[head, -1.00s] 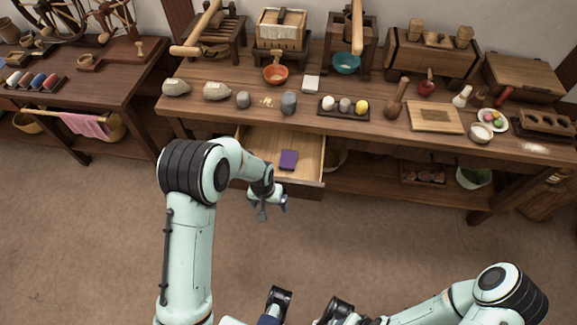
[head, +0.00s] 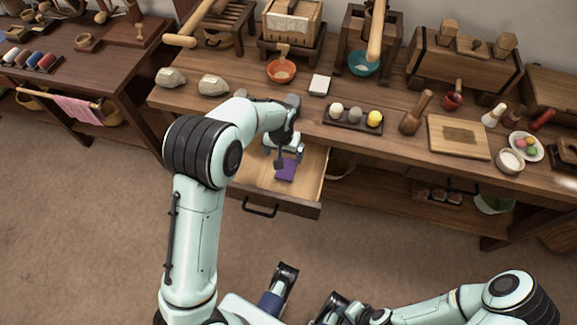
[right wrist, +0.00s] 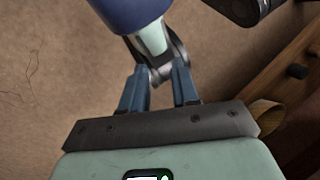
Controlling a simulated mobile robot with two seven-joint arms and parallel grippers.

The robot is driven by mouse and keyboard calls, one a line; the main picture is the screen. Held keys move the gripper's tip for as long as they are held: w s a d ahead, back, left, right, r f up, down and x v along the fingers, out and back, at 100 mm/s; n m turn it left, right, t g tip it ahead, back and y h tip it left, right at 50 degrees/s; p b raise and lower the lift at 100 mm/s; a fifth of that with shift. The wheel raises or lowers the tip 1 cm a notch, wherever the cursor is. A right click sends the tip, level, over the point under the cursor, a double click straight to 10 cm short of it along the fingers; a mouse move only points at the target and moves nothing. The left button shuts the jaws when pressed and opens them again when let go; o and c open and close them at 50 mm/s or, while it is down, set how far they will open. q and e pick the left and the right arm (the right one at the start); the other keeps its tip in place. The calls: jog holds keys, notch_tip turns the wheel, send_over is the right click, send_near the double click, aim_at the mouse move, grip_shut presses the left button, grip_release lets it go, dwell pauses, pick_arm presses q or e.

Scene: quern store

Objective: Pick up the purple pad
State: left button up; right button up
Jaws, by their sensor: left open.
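The purple pad (head: 287,170) lies flat in the open drawer (head: 304,185) of the long wooden table. My left gripper (head: 288,156) is over the drawer, pointing down with its fingers apart, just above the pad's far part. It partly hides the pad, and I cannot tell whether the fingers touch it. My right gripper (right wrist: 160,74) shows in the right wrist view with its two blue fingers apart and no task object between them. It is far from the pad.
The drawer front with its black handle (head: 260,210) faces me. The table top above holds stones (head: 213,85), an orange bowl (head: 281,71), a dark tray of balls (head: 352,117) and a wooden board (head: 458,137). The brown floor (head: 120,230) in front is clear.

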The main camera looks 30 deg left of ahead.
pick_arm(q)
send_over(286, 168)
jog(key=f, duration=0.3)
jog(key=f+b, duration=0.1)
jog(key=f, duration=0.1)
jog(key=shift+s+a, duration=0.1)
jog(key=shift+s, duration=0.25)
jog(key=shift+w+f+b, duration=0.15)
jog(key=shift+f+b, duration=0.2)
jog(key=shift+f, duration=1)
jog(key=shift+w+f+b, duration=0.15)
jog(key=shift+f+b, duration=0.15)
jog(key=shift+f, duration=1)
pick_arm(e)
jog(key=shift+t, duration=0.6)
jog(key=shift+w+d+f, duration=0.3)
jog(key=shift+w+f, duration=0.45)
jog(key=shift+w, duration=0.05)
jog(key=shift+w+d+f, duration=0.3)
jog(key=shift+w+f, duration=0.45)
jog(key=shift+w, duration=0.05)
pick_arm(q)
jog(key=shift+f, duration=0.25)
pick_arm(e)
jog(key=shift+f, duration=0.1)
pick_arm(q)
jog(key=shift+c, duration=0.4)
jog(key=c, duration=1)
